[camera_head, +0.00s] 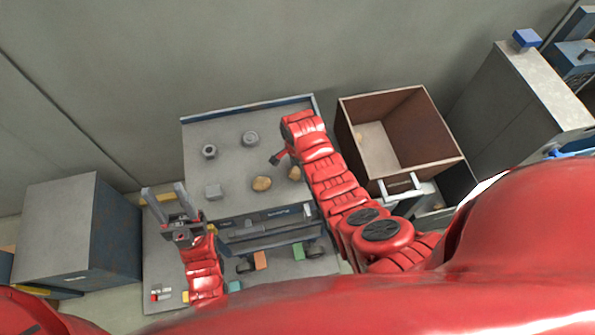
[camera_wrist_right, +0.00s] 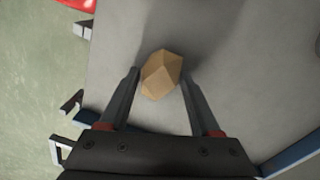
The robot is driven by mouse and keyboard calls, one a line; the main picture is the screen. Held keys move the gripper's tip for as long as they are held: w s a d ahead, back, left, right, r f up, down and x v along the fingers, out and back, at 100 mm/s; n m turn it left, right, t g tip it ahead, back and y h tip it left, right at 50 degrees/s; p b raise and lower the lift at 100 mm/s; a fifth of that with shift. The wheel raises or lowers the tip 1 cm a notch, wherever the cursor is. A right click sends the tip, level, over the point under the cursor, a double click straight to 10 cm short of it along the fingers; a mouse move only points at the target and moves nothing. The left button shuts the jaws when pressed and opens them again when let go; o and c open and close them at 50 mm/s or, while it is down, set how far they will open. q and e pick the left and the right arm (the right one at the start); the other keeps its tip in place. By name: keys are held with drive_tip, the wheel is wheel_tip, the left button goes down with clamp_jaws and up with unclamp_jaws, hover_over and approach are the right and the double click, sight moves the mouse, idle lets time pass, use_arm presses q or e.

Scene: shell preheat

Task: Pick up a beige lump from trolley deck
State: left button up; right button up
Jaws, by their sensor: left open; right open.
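Two beige lumps lie on the grey trolley deck (camera_head: 232,137) in the head view. One beige lump (camera_head: 261,184) is near the deck's front middle; the other beige lump (camera_head: 295,173) is to its right, partly hidden by my right arm. In the right wrist view a faceted beige lump (camera_wrist_right: 161,75) sits between and just past the fingertips of my right gripper (camera_wrist_right: 160,72), which is open. I cannot tell whether the fingers touch it. In the head view my right gripper (camera_head: 277,158) is over the deck. My left gripper (camera_head: 165,190) is open and empty, left of the trolley.
Two grey round parts (camera_head: 250,138) (camera_head: 209,151) and a grey block (camera_head: 213,191) are also on the deck. An open brown box (camera_head: 448,150) stands right of the trolley. A grey cabinet (camera_head: 75,235) stands at the left. Coloured blocks (camera_head: 260,260) lie lower down.

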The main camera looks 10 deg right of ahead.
clamp_jaws()
drive_tip(key=shift+r, duration=0.1)
idle(0.3)
